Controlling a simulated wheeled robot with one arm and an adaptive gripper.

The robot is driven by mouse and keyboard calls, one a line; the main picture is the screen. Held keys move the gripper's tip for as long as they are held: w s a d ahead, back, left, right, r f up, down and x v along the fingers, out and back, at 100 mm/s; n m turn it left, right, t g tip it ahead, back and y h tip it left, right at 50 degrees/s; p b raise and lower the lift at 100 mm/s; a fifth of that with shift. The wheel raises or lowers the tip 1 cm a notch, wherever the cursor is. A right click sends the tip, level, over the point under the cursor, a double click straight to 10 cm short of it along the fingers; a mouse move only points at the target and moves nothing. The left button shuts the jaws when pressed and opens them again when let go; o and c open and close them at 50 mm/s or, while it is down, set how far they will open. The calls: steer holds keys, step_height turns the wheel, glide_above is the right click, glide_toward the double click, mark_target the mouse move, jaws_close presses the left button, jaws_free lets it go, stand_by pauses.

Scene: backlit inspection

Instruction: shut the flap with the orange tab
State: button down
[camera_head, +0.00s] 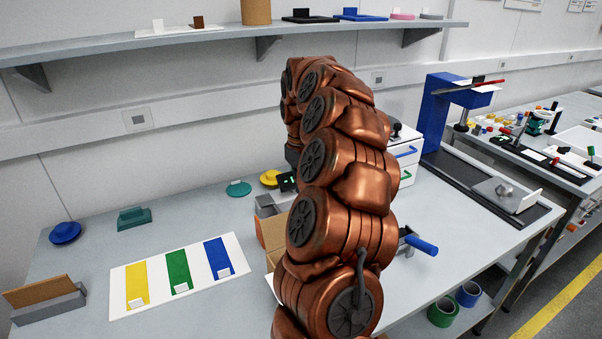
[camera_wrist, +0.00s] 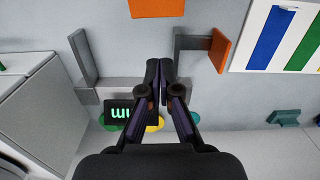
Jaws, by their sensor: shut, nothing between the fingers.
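In the wrist view my gripper (camera_wrist: 160,72) is shut and empty, its fingertips over the grey structure. An orange piece (camera_wrist: 156,8) shows at the top edge, cut off by the frame, and looks like the orange tab. An upright orange-brown panel (camera_wrist: 221,50) stands right of the fingers beside a grey bracket (camera_wrist: 190,42). A grey upright (camera_wrist: 83,55) stands left of the fingers. I cannot tell which part is the flap or how far it is open. In the head view an orange-brown panel (camera_head: 272,232) shows partly behind my arm, which hides my gripper.
A small display with green marks (camera_wrist: 130,112) lies close below the fingers, near yellow and green discs. A white drawer unit (camera_head: 403,155) and a blue stand (camera_head: 440,105) are to the right. The striped white board (camera_head: 205,290) lies left. A shelf (camera_head: 225,35) runs above.

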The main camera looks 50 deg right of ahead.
steer(key=shift+s+a+r+p, duration=0.1)
steer(key=shift+s+a+p, duration=0.15)
steer(key=shift+s, duration=0.35)
steer(key=shift+s+a+r+p, duration=0.15)
steer(key=shift+s+p, duration=0.15)
steer(key=shift+s, duration=0.3)
steer(key=shift+s+a+p, duration=0.2)
steer(key=shift+s+p, duration=0.1)
steer(key=shift+s, duration=0.3)
steer(key=shift+s+a+b, duration=0.1)
steer(key=shift+b, duration=0.35)
